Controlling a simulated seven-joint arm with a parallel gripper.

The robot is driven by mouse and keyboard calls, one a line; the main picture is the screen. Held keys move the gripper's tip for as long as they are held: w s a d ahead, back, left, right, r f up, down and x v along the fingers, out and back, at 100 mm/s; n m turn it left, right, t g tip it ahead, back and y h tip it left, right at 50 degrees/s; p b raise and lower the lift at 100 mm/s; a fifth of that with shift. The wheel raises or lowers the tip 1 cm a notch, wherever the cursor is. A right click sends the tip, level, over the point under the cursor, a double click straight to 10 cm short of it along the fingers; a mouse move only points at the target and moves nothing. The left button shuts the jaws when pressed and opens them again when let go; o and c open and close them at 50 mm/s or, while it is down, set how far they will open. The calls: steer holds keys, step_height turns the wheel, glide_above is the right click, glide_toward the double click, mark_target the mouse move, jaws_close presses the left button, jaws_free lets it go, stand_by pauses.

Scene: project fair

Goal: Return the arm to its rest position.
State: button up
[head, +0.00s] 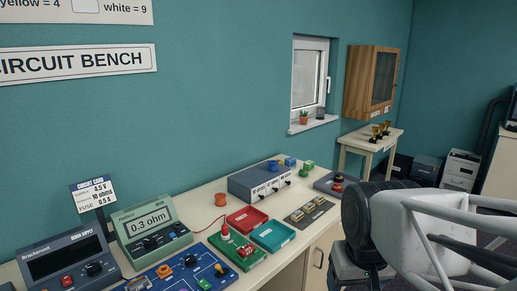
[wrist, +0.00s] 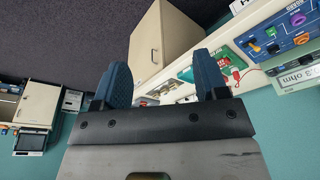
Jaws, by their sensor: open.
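My gripper (wrist: 161,66) shows in the wrist view with its two blue fingers wide apart and nothing held between them. Beyond the fingers are the floor, a beige cabinet (wrist: 150,42) and the edge of the circuit bench, seen at a tilt. The fingers look apart from all of these. In the head view I cannot make out the fingertips. A pale, bulky part of my arm fills the lower right there, in front of the bench's right side.
The bench (head: 205,218) carries a meter (head: 150,222), a bench supply (head: 66,262), a blue board (head: 180,272), a red tray (head: 247,219), a teal tray (head: 273,236) and a blue-grey box (head: 258,183). A small table (head: 371,141) stands behind.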

steer(key=shift+m, duration=0.3)
steer(key=s, duration=0.1)
steer(key=s+d+f, duration=0.1)
steer(key=s, duration=0.1)
steer(key=shift+s+d+f, duration=0.25)
steer(key=shift+s+d, duration=0.05)
steer(key=shift+s, duration=0.1)
